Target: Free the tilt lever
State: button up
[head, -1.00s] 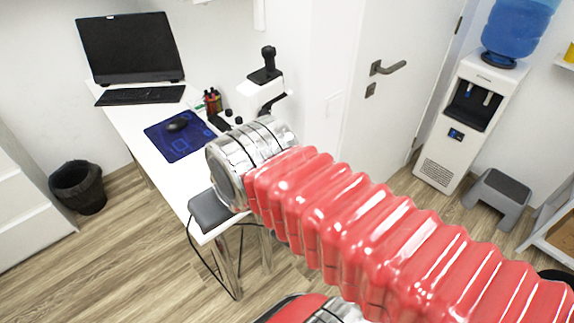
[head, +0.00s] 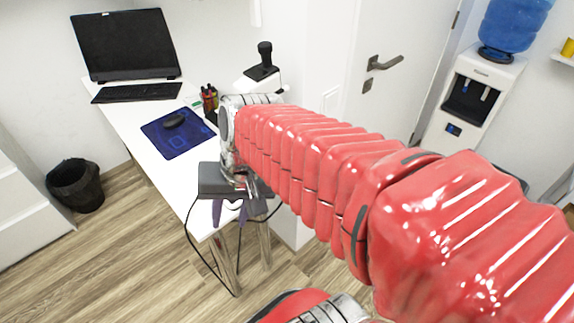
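A white device (head: 247,84) with an upright black stick on a black base (head: 263,70) stands at the back right of the white desk. I cannot make out a tilt lever for certain; the device's lower part is hidden behind my arm. My gripper (head: 231,214) hangs below the end of my red-sleeved arm, over the desk's front end. Its two purplish fingers point down and look apart, with nothing seen between them. It is in front of and below the device, not touching it.
A mouse on a blue mat (head: 183,146), a keyboard (head: 138,93), a monitor (head: 125,45) and small bottles (head: 209,98) occupy the desk (head: 128,122). A door (head: 388,30) and a water cooler (head: 466,103) stand right. A black bin (head: 76,186) stands on the left floor.

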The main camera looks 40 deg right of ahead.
jog(key=w+d+f+m+t+y, duration=0.2)
jog(key=w+d+f+m+y, duration=0.15)
jog(key=d+m, duration=0.4)
jog(key=w+d+f+m+t+y, duration=0.1)
jog(key=w+d+f+m+y, duration=0.3)
jog(key=m, duration=0.7)
jog(key=s+d+f+m+t+h, duration=0.2)
jog(key=d+f+m+t, duration=0.3)
jog(key=d+m, duration=0.3)
jog(key=s+d+f+m+t+h, duration=0.1)
jog(key=s+d+f+m+t, duration=0.2)
jog(key=d+m, duration=0.6)
jog(key=d+f+t, duration=0.2)
jog(key=d+t, duration=0.1)
jog(key=d, duration=0.1)
jog(key=shift+s+d+f+t+h, duration=0.15)
jog(key=shift+d+f+t+h, duration=0.2)
jog(key=shift+d+t, duration=0.05)
jog(key=x, duration=1.4)
jog(key=shift+c, duration=0.7)
